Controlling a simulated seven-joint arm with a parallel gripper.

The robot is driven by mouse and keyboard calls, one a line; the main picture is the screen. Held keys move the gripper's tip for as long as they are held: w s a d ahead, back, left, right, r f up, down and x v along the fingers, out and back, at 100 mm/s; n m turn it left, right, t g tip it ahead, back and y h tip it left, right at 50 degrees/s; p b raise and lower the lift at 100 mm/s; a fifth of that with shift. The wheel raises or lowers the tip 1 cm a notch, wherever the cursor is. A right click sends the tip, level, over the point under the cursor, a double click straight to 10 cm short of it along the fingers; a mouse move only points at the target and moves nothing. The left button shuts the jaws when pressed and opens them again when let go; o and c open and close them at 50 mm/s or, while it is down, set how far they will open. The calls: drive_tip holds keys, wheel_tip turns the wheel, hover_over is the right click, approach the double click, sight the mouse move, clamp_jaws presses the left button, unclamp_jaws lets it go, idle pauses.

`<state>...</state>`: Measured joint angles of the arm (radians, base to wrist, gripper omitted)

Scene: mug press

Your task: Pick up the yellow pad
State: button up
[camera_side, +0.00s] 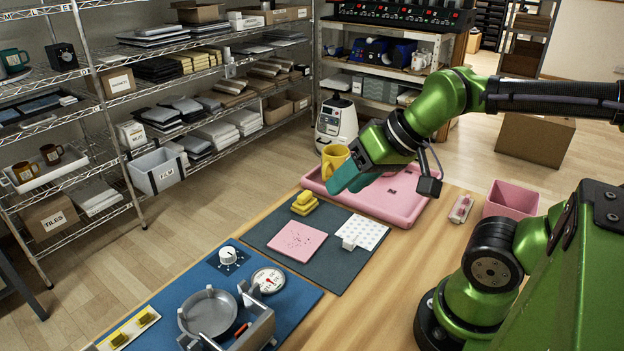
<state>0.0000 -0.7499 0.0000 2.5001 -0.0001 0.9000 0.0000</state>
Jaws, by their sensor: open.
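A yellow pad-like block (304,207) with a raised grip on top sits at the far left of the dark mat (338,272). Two smaller yellow pieces lie on a white strip (128,329) at the front left. My green gripper (340,184) has teal fingers and hangs above the pink tray's left end, above and to the right of the yellow block and apart from it. It is open, with nothing seen between the fingers. A yellow mug (336,155) shows behind the gripper, partly hidden by it.
On the dark mat are a pink square (298,241), a dotted white sheet (363,232) and a small white block (349,243). The blue mat (238,315) holds a press with a round pan (207,312), a dial and a knob. A pink bin (511,200) stands right.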

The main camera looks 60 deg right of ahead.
drive_tip(key=o, duration=1)
drive_tip(key=shift+c, duration=0.2)
